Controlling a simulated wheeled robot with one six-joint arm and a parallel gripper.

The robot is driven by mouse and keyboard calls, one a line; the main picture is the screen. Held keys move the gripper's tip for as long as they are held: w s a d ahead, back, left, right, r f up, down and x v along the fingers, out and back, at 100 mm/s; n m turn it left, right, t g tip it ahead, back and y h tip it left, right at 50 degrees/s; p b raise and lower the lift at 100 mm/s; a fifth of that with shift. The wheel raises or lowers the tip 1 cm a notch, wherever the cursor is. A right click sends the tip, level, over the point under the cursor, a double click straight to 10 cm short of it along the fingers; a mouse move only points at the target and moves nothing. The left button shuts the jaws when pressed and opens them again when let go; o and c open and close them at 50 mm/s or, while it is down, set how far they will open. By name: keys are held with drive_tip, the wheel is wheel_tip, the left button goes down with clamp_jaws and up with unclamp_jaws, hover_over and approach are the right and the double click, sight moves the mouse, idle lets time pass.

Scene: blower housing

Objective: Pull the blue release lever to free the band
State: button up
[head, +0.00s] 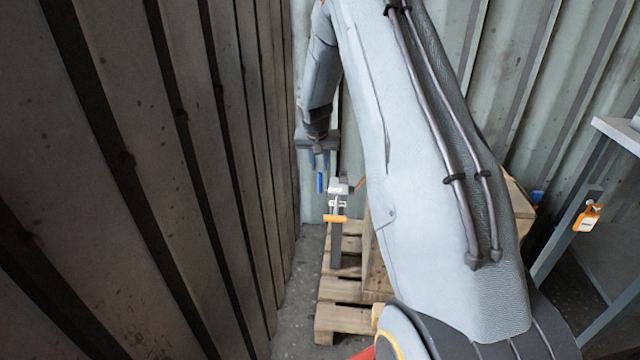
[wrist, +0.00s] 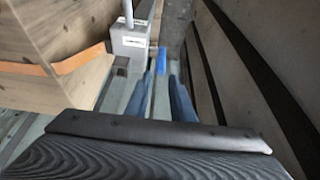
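The blue release lever (head: 320,182) shows as a short bright blue bar just below my gripper (head: 319,165) in the head view. In the wrist view the lever (wrist: 154,62) lies just beyond my fingertips, in line with the gap and the left finger. My gripper (wrist: 161,75) is open, with its two blue fingers apart and nothing seen between them. A grey tensioner block (wrist: 130,42) with a white label stands beside the lever. The orange band (wrist: 60,68) runs across a wooden crate. Whether a finger touches the lever cannot be told.
The wooden crate (wrist: 60,35) stands close to the left in the wrist view. A wooden pallet (head: 340,318) lies below. A dark ribbed wall (head: 150,180) rises close on the left. My arm hides much of the crate. An orange tag (head: 587,217) hangs on a frame at right.

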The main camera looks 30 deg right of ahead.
sight(321, 180)
drive_tip(key=x, duration=1)
drive_tip(key=shift+f, duration=0.1)
drive_tip(key=shift+c, duration=0.4)
clamp_jaws()
